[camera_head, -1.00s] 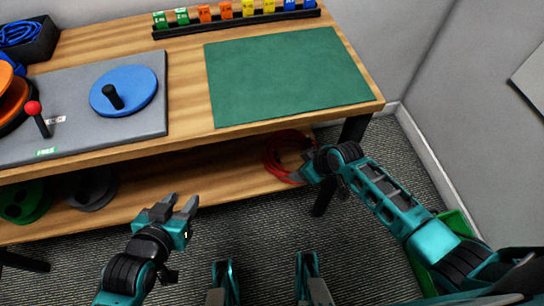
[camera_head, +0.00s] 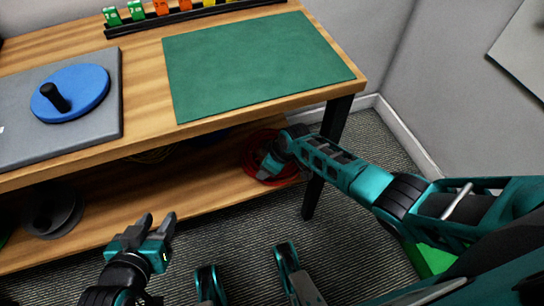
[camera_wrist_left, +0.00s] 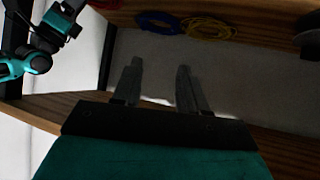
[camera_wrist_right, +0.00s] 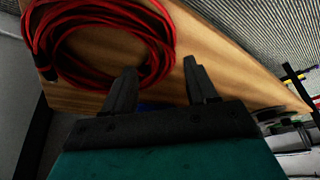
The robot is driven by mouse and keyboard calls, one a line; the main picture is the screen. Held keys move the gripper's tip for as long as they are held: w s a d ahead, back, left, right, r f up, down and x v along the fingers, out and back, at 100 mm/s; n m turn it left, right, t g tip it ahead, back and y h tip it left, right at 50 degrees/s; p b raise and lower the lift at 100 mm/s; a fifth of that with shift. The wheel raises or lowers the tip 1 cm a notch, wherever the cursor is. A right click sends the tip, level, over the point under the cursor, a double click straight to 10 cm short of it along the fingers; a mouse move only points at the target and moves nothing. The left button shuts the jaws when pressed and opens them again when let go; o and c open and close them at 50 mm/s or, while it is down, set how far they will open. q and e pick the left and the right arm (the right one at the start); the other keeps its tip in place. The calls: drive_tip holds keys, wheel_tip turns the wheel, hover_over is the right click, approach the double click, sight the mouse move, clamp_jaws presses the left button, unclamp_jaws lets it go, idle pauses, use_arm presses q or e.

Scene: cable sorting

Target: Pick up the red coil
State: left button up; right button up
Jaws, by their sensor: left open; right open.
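The red coil (camera_head: 249,150) lies on the lower shelf under the table's right part, partly covered by my right gripper (camera_head: 268,170) in the head view. In the right wrist view the red coil (camera_wrist_right: 163,45) fills the upper left. My right gripper (camera_wrist_right: 160,72) is open there. My left gripper (camera_head: 158,217) is open and empty in front of the shelf, also in the left wrist view (camera_wrist_left: 159,66).
The lower shelf (camera_head: 190,190) also holds a grey spool (camera_head: 55,210). A blue coil (camera_wrist_left: 158,22) and a yellow coil (camera_wrist_left: 208,27) show in the left wrist view. The tabletop overhangs the shelf. A black table leg (camera_head: 313,198) stands right of the coil, and a green bin (camera_head: 430,260) beyond.

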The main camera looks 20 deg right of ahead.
drive_tip(key=b+x, duration=0.2)
drive_tip(key=x, duration=0.2)
drive_tip(key=shift+f+b, duration=0.2)
drive_tip(key=shift+b, duration=0.2)
clamp_jaws()
drive_tip(key=shift+r, duration=0.1)
